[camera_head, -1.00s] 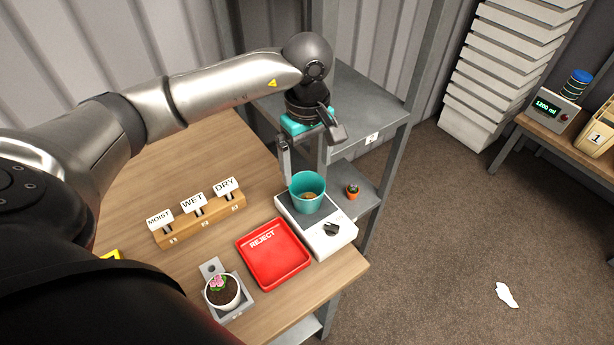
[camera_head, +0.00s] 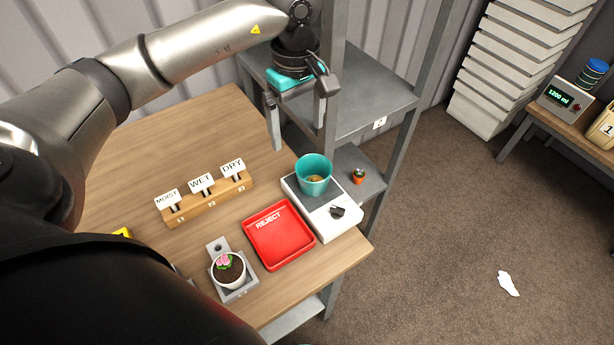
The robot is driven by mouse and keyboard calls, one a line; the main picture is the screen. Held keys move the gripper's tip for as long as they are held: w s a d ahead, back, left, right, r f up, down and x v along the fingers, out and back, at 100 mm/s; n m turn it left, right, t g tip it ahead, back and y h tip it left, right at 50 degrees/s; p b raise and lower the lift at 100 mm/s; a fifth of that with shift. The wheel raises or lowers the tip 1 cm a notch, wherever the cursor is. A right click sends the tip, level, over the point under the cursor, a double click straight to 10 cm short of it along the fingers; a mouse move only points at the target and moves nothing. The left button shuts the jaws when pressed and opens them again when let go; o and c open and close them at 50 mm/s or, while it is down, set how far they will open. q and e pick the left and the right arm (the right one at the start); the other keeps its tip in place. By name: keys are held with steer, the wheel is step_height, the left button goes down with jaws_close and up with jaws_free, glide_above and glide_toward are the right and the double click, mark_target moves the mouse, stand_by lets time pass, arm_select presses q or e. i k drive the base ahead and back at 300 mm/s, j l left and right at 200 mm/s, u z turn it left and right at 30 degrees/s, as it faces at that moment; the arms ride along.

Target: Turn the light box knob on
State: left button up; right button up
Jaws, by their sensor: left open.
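The light box (camera_head: 324,223) is a white box with a dark top plate near the right edge of the wooden table. Its small black knob (camera_head: 338,212) sits on the white front part, and its on or off setting is too small to tell. A teal pot (camera_head: 313,175) with brown contents stands on the dark plate. My left gripper (camera_head: 298,137) is open and empty, its two fingers pointing down above and behind the pot, apart from both pot and knob. My right gripper is not in view.
A red REJECT tray (camera_head: 279,236) lies left of the box. A potted pink flower (camera_head: 228,270) stands in a grey holder. A wooden rack holds MOIST, WET and DRY tags (camera_head: 201,184). A grey shelf (camera_head: 365,95) with a small cactus (camera_head: 358,176) stands behind.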

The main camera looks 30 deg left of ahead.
mark_target(336, 212)
steer(key=u, duration=0.85)
steer(key=l, duration=0.6)
steer(key=k+l+u, duration=0.15)
steer(key=l, duration=1.05)
steer(key=u, duration=0.05)
